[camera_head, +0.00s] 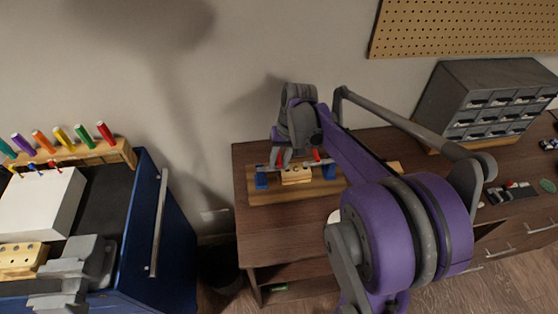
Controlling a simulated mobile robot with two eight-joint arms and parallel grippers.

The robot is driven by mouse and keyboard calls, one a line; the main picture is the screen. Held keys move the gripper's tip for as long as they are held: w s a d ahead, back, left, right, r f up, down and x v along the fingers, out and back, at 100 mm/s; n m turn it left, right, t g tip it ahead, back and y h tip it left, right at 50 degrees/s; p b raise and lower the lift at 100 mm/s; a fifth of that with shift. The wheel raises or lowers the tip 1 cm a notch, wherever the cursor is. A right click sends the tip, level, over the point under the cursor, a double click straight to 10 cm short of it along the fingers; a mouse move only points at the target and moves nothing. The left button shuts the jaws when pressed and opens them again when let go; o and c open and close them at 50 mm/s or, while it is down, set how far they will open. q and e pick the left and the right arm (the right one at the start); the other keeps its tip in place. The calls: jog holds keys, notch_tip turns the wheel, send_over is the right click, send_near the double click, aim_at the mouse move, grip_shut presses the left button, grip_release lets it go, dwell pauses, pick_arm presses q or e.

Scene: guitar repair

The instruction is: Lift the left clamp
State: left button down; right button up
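A wooden board (290,195) lies on the brown bench and carries two blue clamps with red handles. The left clamp (261,178) stands at the board's left end and the right clamp (329,171) at its right end. A pale wooden piece (296,176) lies between them. My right gripper (281,158) points down just above the board, near the left clamp's red part, which is mostly hidden by the fingers. I cannot tell if the fingers touch or grip it. The left clamp looks upright and at the board. My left gripper is not in view.
A grey drawer cabinet (486,101) stands at the back right of the brown bench (252,227). A blue cart (172,240) at left holds a screwdriver rack (88,155), a white box (40,204) and a grey metal fixture (75,265). A gap separates cart and bench.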

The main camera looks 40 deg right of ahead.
grip_shut()
dwell(1.3)
